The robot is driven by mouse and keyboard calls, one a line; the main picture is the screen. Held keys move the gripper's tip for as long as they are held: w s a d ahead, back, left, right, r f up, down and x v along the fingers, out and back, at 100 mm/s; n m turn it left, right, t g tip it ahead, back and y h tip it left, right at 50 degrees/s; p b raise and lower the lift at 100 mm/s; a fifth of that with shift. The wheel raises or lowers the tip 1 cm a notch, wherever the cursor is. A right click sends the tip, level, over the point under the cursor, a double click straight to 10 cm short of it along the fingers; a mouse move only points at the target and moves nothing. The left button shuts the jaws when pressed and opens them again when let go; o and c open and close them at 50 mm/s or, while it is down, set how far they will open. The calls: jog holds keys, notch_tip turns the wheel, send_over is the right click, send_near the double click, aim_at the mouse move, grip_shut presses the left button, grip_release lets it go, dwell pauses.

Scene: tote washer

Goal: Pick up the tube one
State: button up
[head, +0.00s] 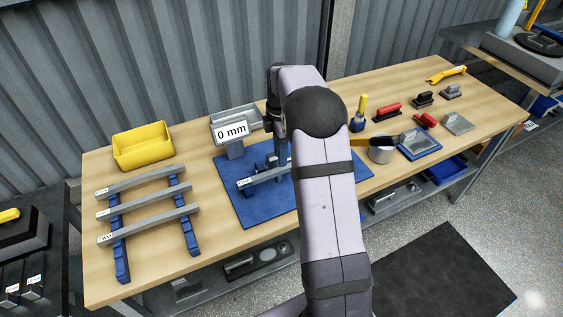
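Three long grey tubes lie across two blue rack bars (119,245) at the left: a back tube (145,180), a middle tube (145,206) and a front tube (150,226). Each has a small white label at its left end; the front one seems to read "TWO", the others are too small to read. Another grey labelled piece (262,178) lies over the blue mat, its right end hidden by my arm. My gripper (282,158) seems to point down over the mat, mostly hidden behind my arm; its fingers are not clear.
A yellow bin (142,147) stands behind the rack. A grey tray (236,118) and a "0 mm" display (231,131) stand behind the blue mat (232,204). A grey cup (380,154), a blue-edged plate (419,145) and several hand tools crowd the right side.

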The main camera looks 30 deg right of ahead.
aim_at(281, 170)
jog(key=shift+w+d+r+n+p, duration=0.2)
jog(key=shift+w+d+n+p, duration=0.1)
jog(key=shift+w+d+n, duration=0.6)
jog(key=shift+s+a+f+p, duration=0.15)
jog(key=shift+f+p, duration=0.55)
jog(key=shift+f, duration=1.15)
jog(key=shift+s+d+f+p, duration=0.15)
jog(key=shift+f+p, duration=0.5)
jog(key=shift+f, duration=1.2)
jog(key=shift+a, duration=0.1)
grip_shut()
